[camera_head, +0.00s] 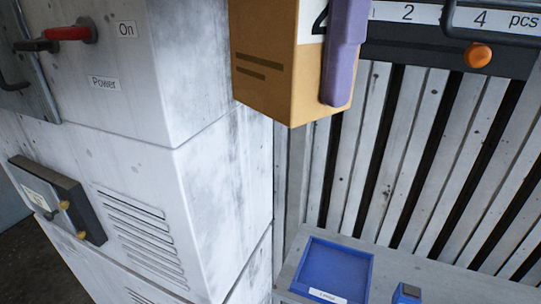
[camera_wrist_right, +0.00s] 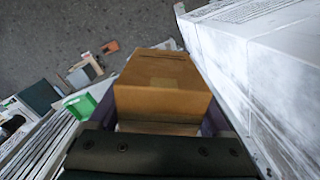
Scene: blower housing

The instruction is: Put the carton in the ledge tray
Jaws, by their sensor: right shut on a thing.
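The carton (camera_head: 265,65) is a brown box with dark printed bars and a white label. It hangs high in the head view, in front of the slatted wall, and its top is cut off by the frame. One purple finger of my right gripper (camera_head: 345,50) presses on its right side. In the right wrist view the carton (camera_wrist_right: 162,85) sits between the purple fingers of the gripper (camera_wrist_right: 165,125), which is shut on it. The ledge tray (camera_head: 335,272) is a shallow blue tray with a white label, lower down on the ledge, and looks empty. My left gripper is not in view.
A white metal cabinet (camera_head: 220,200) with a red handle (camera_head: 68,33) and vents stands left of the carton. A small blue object (camera_head: 407,293) sits on the ledge right of the tray. A dark panel with an orange knob (camera_head: 477,55) is at upper right.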

